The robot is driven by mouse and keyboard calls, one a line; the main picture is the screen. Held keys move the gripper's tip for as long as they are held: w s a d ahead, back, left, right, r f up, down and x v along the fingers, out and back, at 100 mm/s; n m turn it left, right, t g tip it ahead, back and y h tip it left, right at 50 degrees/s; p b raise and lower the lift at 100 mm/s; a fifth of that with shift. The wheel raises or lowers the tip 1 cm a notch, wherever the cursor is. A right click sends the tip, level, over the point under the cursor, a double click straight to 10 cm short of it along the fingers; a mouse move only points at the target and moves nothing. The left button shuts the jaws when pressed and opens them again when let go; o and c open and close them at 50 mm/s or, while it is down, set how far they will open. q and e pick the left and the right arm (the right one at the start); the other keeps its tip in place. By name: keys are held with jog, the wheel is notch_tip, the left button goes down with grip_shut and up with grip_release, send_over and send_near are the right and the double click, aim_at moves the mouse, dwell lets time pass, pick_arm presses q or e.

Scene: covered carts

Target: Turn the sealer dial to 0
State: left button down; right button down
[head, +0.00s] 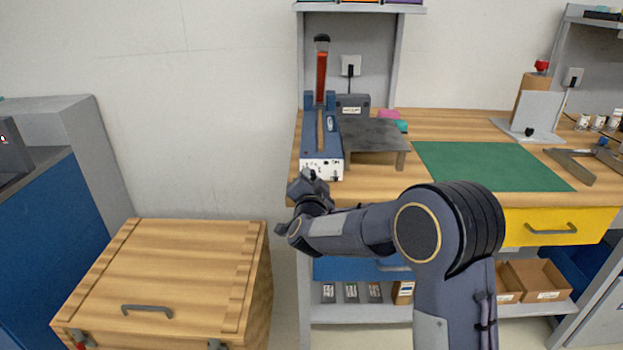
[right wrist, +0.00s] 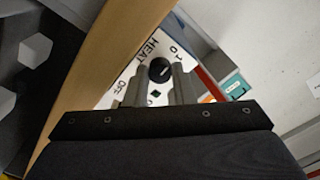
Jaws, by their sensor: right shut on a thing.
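The sealer (head: 322,168) stands at the left end of the wooden workbench, blue with a white front panel and its red-faced lever (head: 321,75) raised. My right gripper (head: 310,175) is at the lower left of that panel. In the right wrist view, the round black dial (right wrist: 159,69) sits between the tips of my right gripper (right wrist: 160,82), which is shut on it. The white panel around it carries HEAT, OFF and small digits. The dial's exact setting is too small to tell. In the head view the dial is not clear behind my gripper. My left gripper is not in view.
A grey metal stand (head: 375,135) is close to the sealer's right, and a green mat (head: 490,166) lies further right on the workbench (head: 440,120). A wooden chest (head: 165,275) stands at lower left. A yellow drawer (head: 560,227) is under the bench top.

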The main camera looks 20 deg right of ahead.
jog(key=shift+f, duration=0.15)
jog(key=c, duration=1.5)
grip_release()
jog(key=shift+s, duration=0.1)
jog(key=v, duration=0.7)
jog(key=shift+s, duration=0.35)
jog(key=shift+a, duration=0.15)
